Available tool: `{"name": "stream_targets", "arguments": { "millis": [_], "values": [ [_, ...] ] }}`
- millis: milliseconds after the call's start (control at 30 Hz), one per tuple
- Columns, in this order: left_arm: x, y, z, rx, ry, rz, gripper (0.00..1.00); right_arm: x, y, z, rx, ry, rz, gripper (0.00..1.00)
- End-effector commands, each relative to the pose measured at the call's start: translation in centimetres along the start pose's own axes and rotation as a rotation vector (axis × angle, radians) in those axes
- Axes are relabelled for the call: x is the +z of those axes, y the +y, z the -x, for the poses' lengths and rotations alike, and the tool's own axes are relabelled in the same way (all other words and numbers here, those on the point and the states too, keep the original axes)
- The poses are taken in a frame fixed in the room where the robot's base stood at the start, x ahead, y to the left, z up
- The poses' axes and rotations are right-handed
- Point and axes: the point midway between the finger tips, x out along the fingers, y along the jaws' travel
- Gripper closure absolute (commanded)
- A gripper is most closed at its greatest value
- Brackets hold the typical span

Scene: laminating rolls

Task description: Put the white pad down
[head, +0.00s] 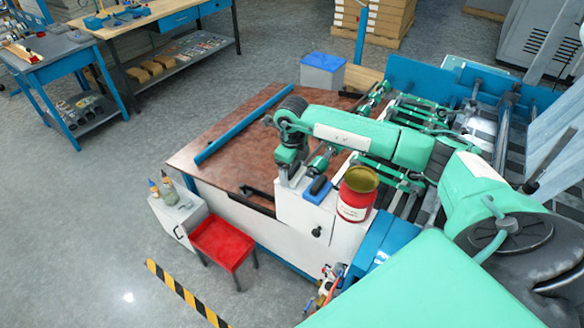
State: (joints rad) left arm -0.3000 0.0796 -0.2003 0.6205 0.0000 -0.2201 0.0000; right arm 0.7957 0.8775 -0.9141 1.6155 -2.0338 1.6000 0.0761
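My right gripper (287,172) points down at the end of my green arm, just above the left part of the top of a white cabinet (303,216). Its fingertips are small and partly hidden, so I cannot tell whether it is open or shut. A pale patch shows right beside the fingers; I cannot tell whether it is the white pad or the cabinet top. No white pad stands out clearly elsewhere. My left gripper is not in view.
On the cabinet are a blue pad (315,196) with a black object (319,185) and an open red can (355,200). A brown table (225,155) with a blue bar (240,125) lies behind. A red stool (222,240) stands at front left. Machine rollers lie right.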

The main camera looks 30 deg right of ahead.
Motion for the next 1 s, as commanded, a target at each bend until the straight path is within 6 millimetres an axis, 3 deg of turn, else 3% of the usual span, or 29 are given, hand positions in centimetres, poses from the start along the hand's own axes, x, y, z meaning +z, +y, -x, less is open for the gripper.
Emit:
{"name": "stream_targets", "arguments": {
  "millis": [33, 100, 533, 767, 1000],
  "values": [
    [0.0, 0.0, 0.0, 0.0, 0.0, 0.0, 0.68, 0.0, 0.0, 0.0, 0.0, 0.0, 0.0, 0.12],
    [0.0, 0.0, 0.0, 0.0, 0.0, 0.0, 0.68, 0.0, 0.0, 0.0, 0.0, 0.0, 0.0, 0.02],
    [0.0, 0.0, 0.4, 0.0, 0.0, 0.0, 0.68, 0.0, 0.0, 0.1, 0.0, -0.001, 0.0, 0.02],
    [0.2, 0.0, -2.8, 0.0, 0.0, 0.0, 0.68, 0.5, -0.2, 3.7, -0.003, -0.005, 0.0, 0.02],
    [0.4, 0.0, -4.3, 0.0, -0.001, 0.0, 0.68, 0.6, -0.3, 9.4, -0.002, -0.004, 0.0, 0.02]
  ]
}}
